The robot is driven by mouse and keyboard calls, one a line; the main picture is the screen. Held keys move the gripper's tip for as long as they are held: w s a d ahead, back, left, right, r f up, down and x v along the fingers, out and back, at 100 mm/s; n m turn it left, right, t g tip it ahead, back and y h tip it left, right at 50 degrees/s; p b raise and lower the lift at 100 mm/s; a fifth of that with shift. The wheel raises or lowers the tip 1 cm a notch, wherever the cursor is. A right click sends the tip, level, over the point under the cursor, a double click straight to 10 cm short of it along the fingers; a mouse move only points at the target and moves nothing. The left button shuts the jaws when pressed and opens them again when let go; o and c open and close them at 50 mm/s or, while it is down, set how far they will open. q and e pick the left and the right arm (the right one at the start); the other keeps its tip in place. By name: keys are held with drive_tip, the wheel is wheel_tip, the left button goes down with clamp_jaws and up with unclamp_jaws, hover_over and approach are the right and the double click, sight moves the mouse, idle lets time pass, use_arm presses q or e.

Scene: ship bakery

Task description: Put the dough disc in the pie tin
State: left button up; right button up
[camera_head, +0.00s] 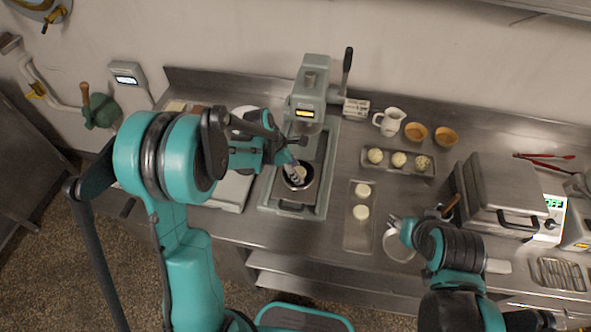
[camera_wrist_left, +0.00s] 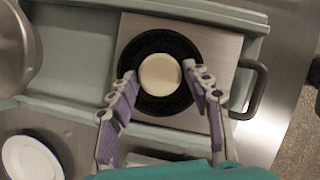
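A pale dough disc (camera_wrist_left: 160,74) lies in the middle of a round black pie tin (camera_wrist_left: 184,103), which rests on the metal plate (camera_wrist_left: 213,42) of a press. In the head view the tin (camera_head: 290,184) sits below the press head. My left gripper (camera_wrist_left: 160,74) is over the tin, its purple-padded fingers spread to either side of the disc, with small gaps visible. It also shows in the head view (camera_head: 295,174). My right gripper (camera_head: 394,222) is beside a round metal dish (camera_head: 399,246); its fingers are too small to judge.
A tray (camera_head: 350,236) holds two more pale discs (camera_head: 362,190). Another tray (camera_head: 395,170) holds three dough balls. The press (camera_head: 311,85) with its upright lever stands behind my left gripper. A white jug (camera_head: 391,122), two orange bowls and a lidded metal appliance (camera_head: 505,185) stand to the right.

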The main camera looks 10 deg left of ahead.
use_arm(q)
drive_tip(key=shift+r+p, duration=0.3)
drive_tip(key=p+v, duration=0.2)
drive_tip(key=v, duration=1)
drive_tip(key=s+a+r+m+t+y, duration=0.1)
drive_tip(key=s+r+m+t+y, duration=0.1)
drive_tip(key=s+m, duration=0.6)
drive_tip(key=s+r+m+t+y, duration=0.2)
drive_tip(key=s+m, duration=0.7)
drive_tip(key=m, duration=0.5)
drive_tip(key=shift+s+a+r+m+t, duration=0.25)
drive_tip(key=shift+a+r+m+t, duration=0.1)
drive_tip(key=shift+r+t, duration=0.5)
wheel_tip(320, 180, down, 9)
drive_tip(key=b, duration=0.9)
drive_tip(key=shift+f, duration=0.15)
